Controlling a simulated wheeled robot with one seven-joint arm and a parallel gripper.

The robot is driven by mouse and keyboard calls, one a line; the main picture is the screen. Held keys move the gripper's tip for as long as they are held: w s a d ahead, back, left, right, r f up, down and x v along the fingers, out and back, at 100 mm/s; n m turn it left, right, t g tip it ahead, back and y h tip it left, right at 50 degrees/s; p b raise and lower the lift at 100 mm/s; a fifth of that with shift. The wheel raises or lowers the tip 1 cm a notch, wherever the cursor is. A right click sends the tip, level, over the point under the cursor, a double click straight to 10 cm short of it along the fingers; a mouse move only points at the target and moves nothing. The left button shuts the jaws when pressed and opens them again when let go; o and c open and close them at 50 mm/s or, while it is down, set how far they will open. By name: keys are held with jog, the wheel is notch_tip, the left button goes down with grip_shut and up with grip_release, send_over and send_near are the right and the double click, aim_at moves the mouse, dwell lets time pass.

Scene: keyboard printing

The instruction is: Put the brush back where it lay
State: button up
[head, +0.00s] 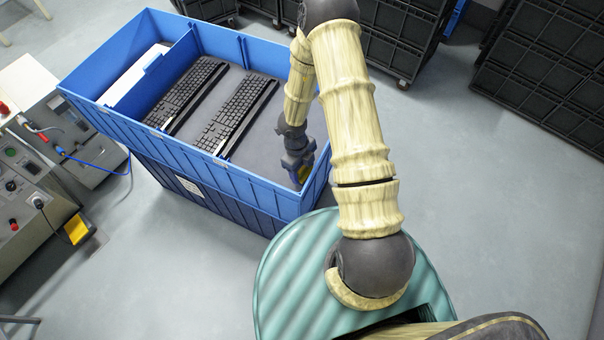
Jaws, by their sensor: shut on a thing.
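My gripper (299,163) reaches down into the right end of the blue crate, close to its front right corner. It is shut on the brush, of which only a small yellow part (304,174) shows at the fingertips. The rest of the brush is hidden by the gripper and is too small to make out. I cannot tell whether the brush touches the crate floor.
The blue crate (190,161) holds two black keyboards, the left one (186,92) and the right one (238,113). Grey crate floor is bare between the right keyboard and my gripper. A control bench (30,205) stands left; black crates (545,65) stand behind.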

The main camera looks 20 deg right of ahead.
aim_at(302, 175)
jog(key=shift+f, duration=2)
jog(key=shift+f+b, duration=0.15)
jog(key=shift+b, duration=0.2)
jog(key=o, duration=1.1)
jog(key=r, duration=0.4)
jog(key=w+r+p, duration=0.1)
jog(key=r, duration=0.3)
jog(key=a+r+p, duration=0.1)
jog(key=r, duration=0.3)
jog(key=shift+w+r, duration=0.15)
jog(key=shift+w, duration=0.05)
jog(key=shift+a, duration=0.1)
